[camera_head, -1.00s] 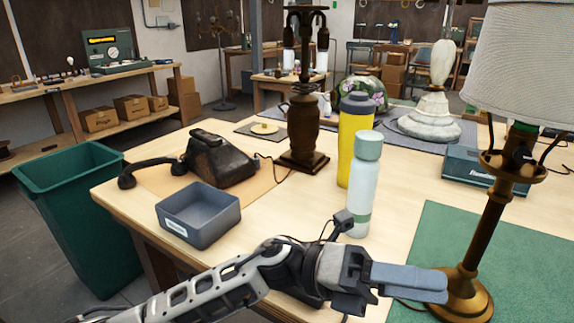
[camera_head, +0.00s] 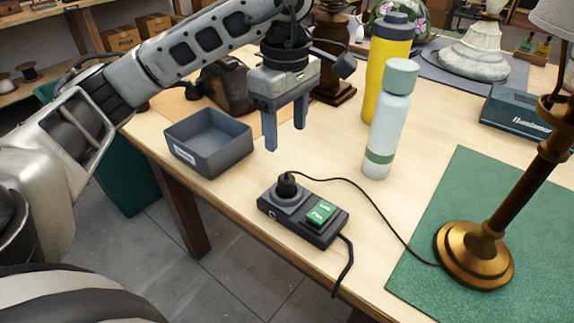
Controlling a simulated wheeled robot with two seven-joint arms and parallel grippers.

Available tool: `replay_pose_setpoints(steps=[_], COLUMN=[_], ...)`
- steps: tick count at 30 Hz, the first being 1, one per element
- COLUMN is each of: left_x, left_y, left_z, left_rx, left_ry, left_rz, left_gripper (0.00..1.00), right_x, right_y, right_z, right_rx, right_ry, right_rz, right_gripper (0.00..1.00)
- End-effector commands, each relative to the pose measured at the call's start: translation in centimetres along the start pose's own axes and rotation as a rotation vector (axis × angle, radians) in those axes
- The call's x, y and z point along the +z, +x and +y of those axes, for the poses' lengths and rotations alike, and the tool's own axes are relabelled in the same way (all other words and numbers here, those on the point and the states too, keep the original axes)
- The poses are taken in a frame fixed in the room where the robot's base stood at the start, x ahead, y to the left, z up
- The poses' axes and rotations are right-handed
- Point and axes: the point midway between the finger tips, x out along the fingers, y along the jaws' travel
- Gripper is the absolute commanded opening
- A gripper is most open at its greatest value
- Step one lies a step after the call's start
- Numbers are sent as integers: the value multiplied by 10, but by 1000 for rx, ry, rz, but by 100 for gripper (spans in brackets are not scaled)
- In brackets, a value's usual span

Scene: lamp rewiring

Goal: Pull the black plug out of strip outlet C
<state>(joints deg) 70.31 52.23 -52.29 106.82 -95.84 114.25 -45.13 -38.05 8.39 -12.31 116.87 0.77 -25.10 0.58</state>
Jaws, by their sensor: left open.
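The black plug (camera_head: 287,186) stands upright in the socket at the left end of a dark outlet strip (camera_head: 318,234) near the table's front edge. A black cord (camera_head: 366,194) runs from the plug to the brass lamp (camera_head: 474,256). My left gripper (camera_head: 285,137) is open and empty, fingers pointing down, above and behind the plug, apart from it. My right gripper is not in view.
A grey bin (camera_head: 209,145) stands left of the strip. A white-green bottle (camera_head: 388,123) and a yellow bottle (camera_head: 386,65) stand behind it. A green mat (camera_head: 440,205) lies under the lamp. A second cord (camera_head: 346,266) hangs off the front edge.

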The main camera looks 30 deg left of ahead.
Motion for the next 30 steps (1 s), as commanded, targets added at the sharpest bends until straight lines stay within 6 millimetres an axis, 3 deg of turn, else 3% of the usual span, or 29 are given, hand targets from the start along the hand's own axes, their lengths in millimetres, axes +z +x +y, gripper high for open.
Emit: replay_pose_setpoints(steps=[15,21,30], left_x=[0,0,1], left_y=[98,118,123], left_z=[-2,-1,0], left_rx=[-3,-2,0], left_ry=[0,0,1], left_rz=[-1,-1,-2], left_gripper=[58,58,58], right_x=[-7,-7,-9], right_y=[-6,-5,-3], right_z=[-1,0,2], right_rx=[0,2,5], right_ry=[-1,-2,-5], right_rz=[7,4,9], right_gripper=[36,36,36])
